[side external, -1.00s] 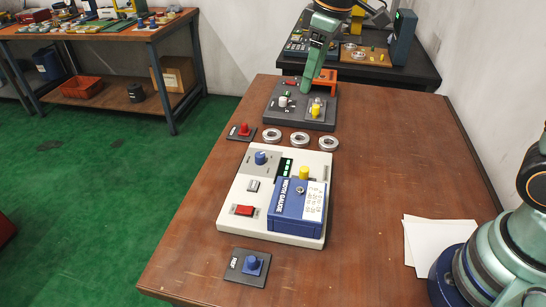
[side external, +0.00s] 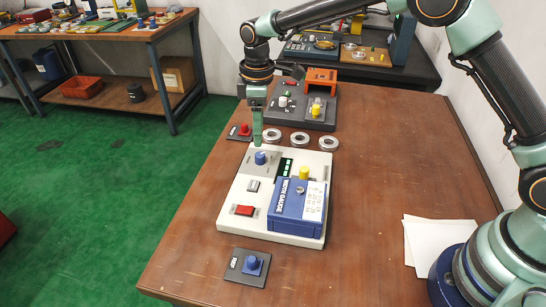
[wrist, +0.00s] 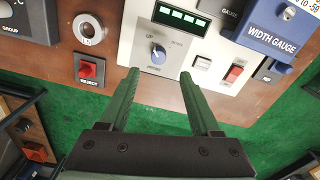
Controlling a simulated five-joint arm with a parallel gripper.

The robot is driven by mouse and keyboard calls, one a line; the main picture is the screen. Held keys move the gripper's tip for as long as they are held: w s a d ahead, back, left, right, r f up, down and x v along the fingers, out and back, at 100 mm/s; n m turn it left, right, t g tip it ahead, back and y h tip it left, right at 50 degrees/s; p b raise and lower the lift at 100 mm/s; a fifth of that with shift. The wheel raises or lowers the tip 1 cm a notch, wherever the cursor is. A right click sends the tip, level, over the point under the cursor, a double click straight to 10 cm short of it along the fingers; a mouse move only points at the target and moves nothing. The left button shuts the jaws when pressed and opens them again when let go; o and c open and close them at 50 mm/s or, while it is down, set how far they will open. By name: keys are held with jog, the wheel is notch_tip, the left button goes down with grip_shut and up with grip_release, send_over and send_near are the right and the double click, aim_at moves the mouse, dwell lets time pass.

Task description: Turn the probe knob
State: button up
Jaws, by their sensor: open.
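The blue probe knob (side external: 260,158) stands on a grey panel at the upper left of the white gauge unit (side external: 235,205). In the wrist view the knob (wrist: 158,54) is round with a light pointer line and sits ahead of the fingertips, between their lines. My gripper (side external: 257,140) points down just behind the knob in the side view, seemingly above it and apart from it. In the wrist view my gripper (wrist: 160,73) has its two green fingers spread with nothing between them.
A blue width gauge box (side external: 297,205), a yellow knob (side external: 304,173) and a red switch (side external: 244,210) are on the white unit. Several metal rings (side external: 300,140) and a red reject button (side external: 245,129) lie behind it.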

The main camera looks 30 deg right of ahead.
aim_at(260, 155)
notch_tip(260, 155, down, 8)
jog(key=shift+w+d+r, duration=0.1)
jog(key=shift+r, duration=0.1)
grip_shut()
